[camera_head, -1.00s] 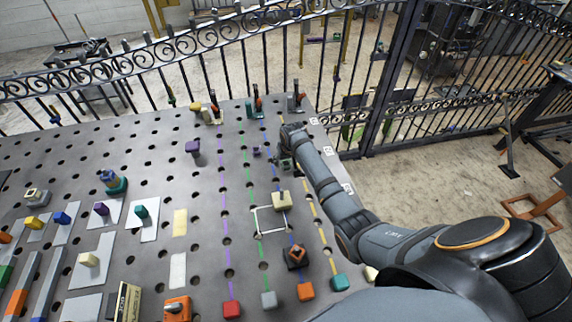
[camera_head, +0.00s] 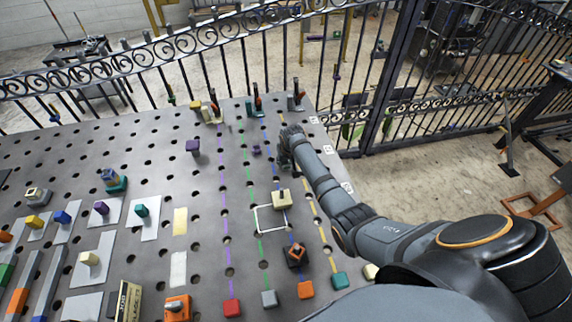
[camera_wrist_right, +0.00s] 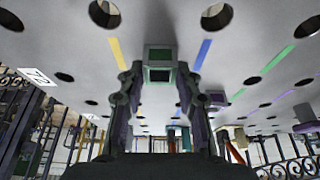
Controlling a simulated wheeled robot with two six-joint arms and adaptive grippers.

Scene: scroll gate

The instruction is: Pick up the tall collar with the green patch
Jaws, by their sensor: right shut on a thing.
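The collar with the green patch (camera_wrist_right: 159,56) shows in the right wrist view as a small square grey-green piece with a dark opening. It sits between the two fingertips of my right gripper (camera_wrist_right: 159,73), which is shut on it. In the head view my right gripper (camera_head: 284,162) is low over the far right part of the pegboard table, near the yellow line, and largely hides the collar. I cannot tell whether the collar touches the table. My left gripper is not in view.
A cream block (camera_head: 282,201) and a dark block with an orange top (camera_head: 295,253) stand nearer on the pegboard table (camera_head: 150,262). A small purple piece (camera_head: 256,150) lies left of my gripper. Toggle clamps (camera_head: 296,101) line the far edge, before an iron fence.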

